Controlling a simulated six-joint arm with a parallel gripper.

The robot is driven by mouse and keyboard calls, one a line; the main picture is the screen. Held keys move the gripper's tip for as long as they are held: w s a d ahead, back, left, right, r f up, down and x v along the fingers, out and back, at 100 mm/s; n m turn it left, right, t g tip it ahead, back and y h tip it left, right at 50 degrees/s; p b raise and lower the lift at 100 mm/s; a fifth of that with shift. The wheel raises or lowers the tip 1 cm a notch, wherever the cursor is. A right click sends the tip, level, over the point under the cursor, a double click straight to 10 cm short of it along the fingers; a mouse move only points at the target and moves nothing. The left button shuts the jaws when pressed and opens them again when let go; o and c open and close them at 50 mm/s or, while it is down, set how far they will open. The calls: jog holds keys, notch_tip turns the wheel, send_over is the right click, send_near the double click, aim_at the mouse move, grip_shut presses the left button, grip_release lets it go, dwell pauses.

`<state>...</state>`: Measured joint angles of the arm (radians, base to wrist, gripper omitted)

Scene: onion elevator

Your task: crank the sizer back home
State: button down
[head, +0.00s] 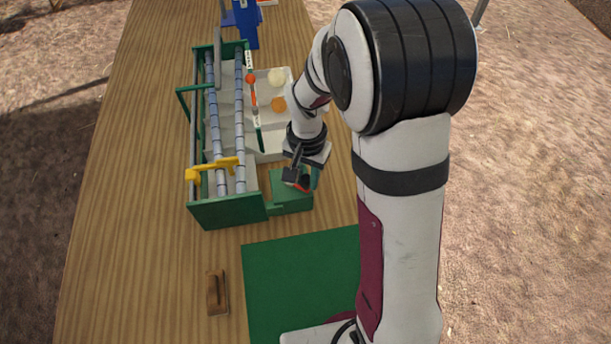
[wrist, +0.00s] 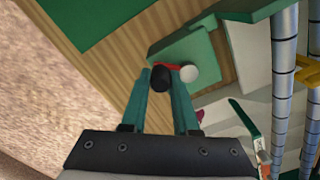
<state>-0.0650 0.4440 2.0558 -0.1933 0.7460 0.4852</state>
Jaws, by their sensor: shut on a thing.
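The sizer (head: 228,211) is a green frame with long grey rollers, standing on the wooden table. A green block (head: 290,194) sits at its near right corner and carries the crank; it also shows in the wrist view (wrist: 208,52). The crank has a red arm (wrist: 169,66), a pale round hub (wrist: 189,74) and a black knob (wrist: 160,79). My gripper (head: 303,180) is over the block, its teal fingers shut on the black knob in the wrist view. In the head view the gripper hides most of the crank. A scale strip (head: 248,62) with red marks runs along the sizer's right side.
A white compartmented tray (head: 273,145) beside the rollers holds a white onion (head: 276,77) and an orange one (head: 278,105). A yellow bracket (head: 213,167) spans the rollers. A green mat (head: 300,280) and brown wooden piece (head: 217,292) lie in front. The left table side is clear.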

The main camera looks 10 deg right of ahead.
jog(key=shift+w+d, duration=0.3)
jog(key=shift+w, duration=0.45)
jog(key=shift+w+d, duration=0.1)
jog(key=shift+w, duration=0.5)
jog(key=c, duration=0.6)
grip_release()
notch_tip(320, 180, up, 7)
